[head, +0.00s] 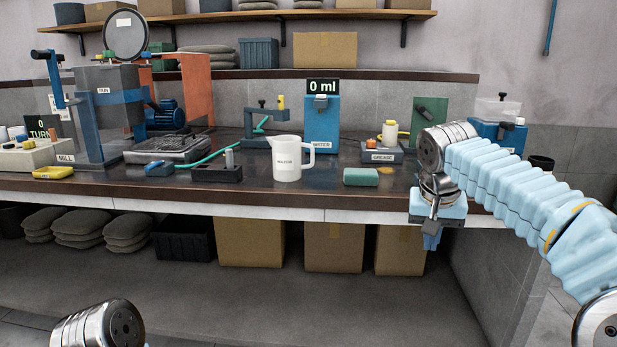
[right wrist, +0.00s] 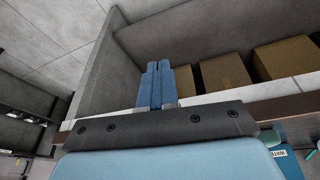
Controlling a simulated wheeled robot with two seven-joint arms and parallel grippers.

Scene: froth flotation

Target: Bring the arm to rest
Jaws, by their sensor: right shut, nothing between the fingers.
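My right arm comes in from the right in the head view, in a pale blue ribbed sleeve. My right gripper (head: 431,242) hangs down in front of the bench's front edge, at its right part. In the right wrist view its two blue fingers (right wrist: 157,84) lie together, shut with nothing between them. Of my left arm only a metal joint shows at the bottom left of the head view; the left gripper is out of sight.
The dark bench top (head: 330,186) holds a white pitcher (head: 289,160), a green sponge (head: 361,177), a grease station (head: 383,152) and a blue water dispenser (head: 322,125). Cardboard boxes (head: 334,247) and sacks (head: 90,229) sit below. The floor in front is clear.

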